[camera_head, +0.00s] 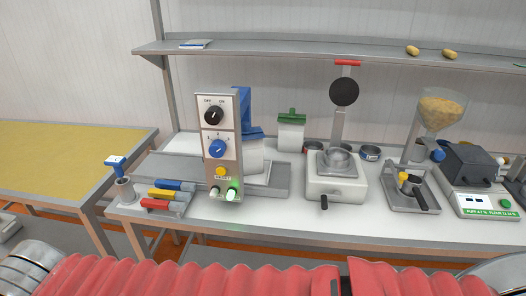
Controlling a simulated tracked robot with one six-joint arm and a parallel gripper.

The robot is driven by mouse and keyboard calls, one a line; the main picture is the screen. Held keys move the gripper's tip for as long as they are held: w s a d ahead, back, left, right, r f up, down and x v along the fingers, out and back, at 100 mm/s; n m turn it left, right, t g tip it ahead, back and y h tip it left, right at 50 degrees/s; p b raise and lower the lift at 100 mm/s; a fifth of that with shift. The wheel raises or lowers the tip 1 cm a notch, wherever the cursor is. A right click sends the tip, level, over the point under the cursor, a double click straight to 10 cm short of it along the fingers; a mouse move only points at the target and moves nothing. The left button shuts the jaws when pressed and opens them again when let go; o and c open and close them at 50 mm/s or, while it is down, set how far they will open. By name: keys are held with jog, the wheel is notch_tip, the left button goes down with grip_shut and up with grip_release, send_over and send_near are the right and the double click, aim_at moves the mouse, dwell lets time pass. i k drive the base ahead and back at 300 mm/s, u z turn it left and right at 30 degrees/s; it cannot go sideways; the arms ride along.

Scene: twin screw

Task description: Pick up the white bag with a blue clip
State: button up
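A white bag (253,158) stands on the bench behind the control panel, just right of the panel's edge. A blue clip (253,133) sits across its top. The panel hides the left part of the bag and clip. Another white bag (291,138) with a green clip (291,116) stands further back to the right. My gripper is not seen in this view. Red ribbed parts of my own body fill the bottom edge.
The control panel (219,146) stands upright in front of the bag. A press with a round black plate (344,92) stands to the right. A shelf (330,47) runs above. Coloured markers (165,196) lie at the front left. A white bench strip (260,216) is clear.

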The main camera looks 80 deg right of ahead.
aim_at(252, 150)
jog(key=k, duration=0.95)
jog(key=z, duration=1.95)
jog(key=i, duration=1)
jog(key=z, duration=0.05)
